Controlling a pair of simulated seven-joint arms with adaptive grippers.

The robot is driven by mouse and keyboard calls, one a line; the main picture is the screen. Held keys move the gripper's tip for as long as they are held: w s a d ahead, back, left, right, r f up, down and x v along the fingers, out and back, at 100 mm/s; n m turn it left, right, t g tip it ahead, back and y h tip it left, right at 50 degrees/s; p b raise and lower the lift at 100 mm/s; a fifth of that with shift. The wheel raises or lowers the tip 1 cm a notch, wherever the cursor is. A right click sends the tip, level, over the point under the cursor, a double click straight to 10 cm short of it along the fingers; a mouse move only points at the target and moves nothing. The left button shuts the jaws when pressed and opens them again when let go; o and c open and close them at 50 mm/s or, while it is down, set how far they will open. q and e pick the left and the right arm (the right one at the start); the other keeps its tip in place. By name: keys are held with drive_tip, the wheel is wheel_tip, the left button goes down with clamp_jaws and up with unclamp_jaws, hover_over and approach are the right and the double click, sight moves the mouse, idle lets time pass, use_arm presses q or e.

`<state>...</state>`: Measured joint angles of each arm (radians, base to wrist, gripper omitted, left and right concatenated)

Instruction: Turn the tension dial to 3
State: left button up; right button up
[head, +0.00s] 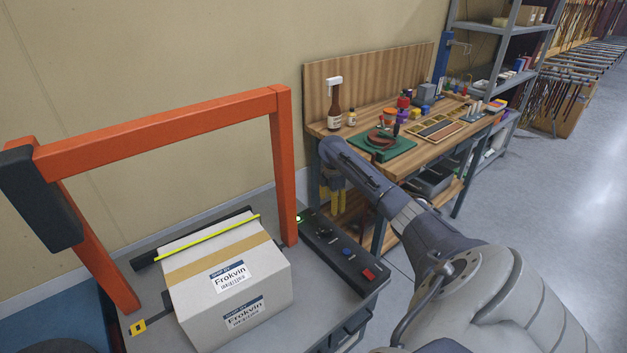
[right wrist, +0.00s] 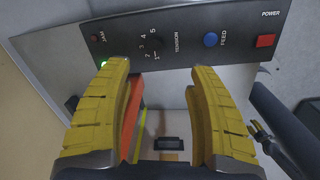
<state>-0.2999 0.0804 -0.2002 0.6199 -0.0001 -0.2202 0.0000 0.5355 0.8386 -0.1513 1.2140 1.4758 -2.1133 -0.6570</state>
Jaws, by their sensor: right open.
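The tension dial (right wrist: 158,43) is a small black knob on the dark control panel (right wrist: 188,54), ringed by white numbers beside the word TENSION. In the head view the dial (head: 323,230) is a small dark spot on the panel's top. I cannot tell which number it points to. My right gripper (right wrist: 160,68) is open and empty, its yellow fingers spread with the dial between and beyond their tips, apart from it. In the head view the right gripper (head: 333,198) hangs above and behind the panel, fingers down.
The panel also bears a green light (head: 298,218), a blue FEED button (right wrist: 210,40) and a red POWER button (right wrist: 265,41). An orange arch (head: 284,165) stands left of it over a labelled carton (head: 230,285). A cluttered workbench (head: 350,118) is behind.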

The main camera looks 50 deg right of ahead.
drive_tip(key=w+a+r, duration=0.1)
approach(325, 230)
drive_tip(key=f, duration=1)
drive_tip(key=shift+w+d, duration=0.25)
drive_tip(key=shift+f, duration=0.1)
clamp_jaws()
idle(0.4)
